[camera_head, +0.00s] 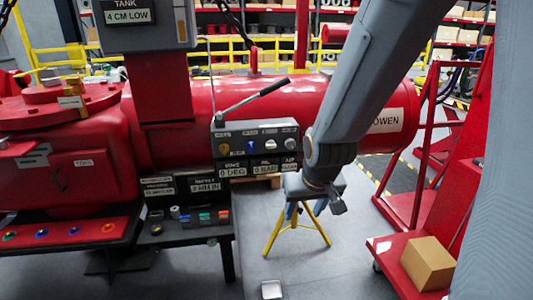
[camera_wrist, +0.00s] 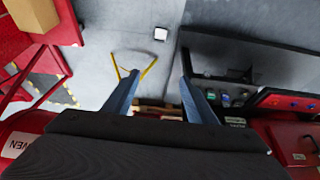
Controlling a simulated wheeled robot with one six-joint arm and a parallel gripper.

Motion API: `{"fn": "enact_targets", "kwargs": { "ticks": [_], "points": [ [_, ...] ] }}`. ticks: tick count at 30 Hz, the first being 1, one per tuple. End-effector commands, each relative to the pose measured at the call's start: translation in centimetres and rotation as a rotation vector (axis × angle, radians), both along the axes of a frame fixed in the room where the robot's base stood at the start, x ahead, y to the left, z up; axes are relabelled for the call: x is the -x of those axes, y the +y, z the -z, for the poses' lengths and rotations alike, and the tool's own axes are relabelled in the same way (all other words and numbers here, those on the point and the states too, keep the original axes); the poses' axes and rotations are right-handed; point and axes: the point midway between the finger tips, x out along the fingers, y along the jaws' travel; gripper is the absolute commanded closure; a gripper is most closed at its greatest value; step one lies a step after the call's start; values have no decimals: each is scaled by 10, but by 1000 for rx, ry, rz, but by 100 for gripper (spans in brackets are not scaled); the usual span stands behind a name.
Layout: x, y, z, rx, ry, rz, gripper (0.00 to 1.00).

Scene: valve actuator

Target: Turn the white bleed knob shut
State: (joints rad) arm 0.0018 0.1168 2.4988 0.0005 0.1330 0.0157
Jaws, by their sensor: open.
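A grey control panel (camera_head: 255,136) sits on the front of the red actuator cylinder. It carries a row of knobs: an orange one (camera_head: 223,149), a blue one (camera_head: 250,147) and two pale ones (camera_head: 270,145) and (camera_head: 290,144) at the right. The pale knobs are too small to tell which is the white bleed knob. My gripper (camera_head: 333,201) hangs to the right of the panel and below the knob row, apart from it. In the wrist view its two blue-grey fingers (camera_wrist: 160,76) are spread with nothing between them. No panel knob is clear in that view.
A lever (camera_head: 254,100) rises over the panel. Label plates and a shelf of small coloured parts (camera_head: 190,215) lie lower left. A yellow-legged stool (camera_head: 297,225) stands below my gripper. A red cart with a cardboard box (camera_head: 427,264) is at right. Open floor lies in front.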

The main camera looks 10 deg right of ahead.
Motion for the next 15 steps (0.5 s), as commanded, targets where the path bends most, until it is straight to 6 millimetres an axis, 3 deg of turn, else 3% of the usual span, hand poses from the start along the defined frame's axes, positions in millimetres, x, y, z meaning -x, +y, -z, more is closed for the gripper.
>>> {"fn": "enact_targets", "kwargs": {
  "ticks": [1,3,9,12,15],
  "points": [
    [-36,1,21,-1,-83,1,48],
    [-86,2,31,-4,-225,5,48],
    [-208,4,39,-19,-636,16,48],
    [-250,4,35,-27,-821,21,48],
    [-277,3,29,-35,-973,25,48]
  ]
}}
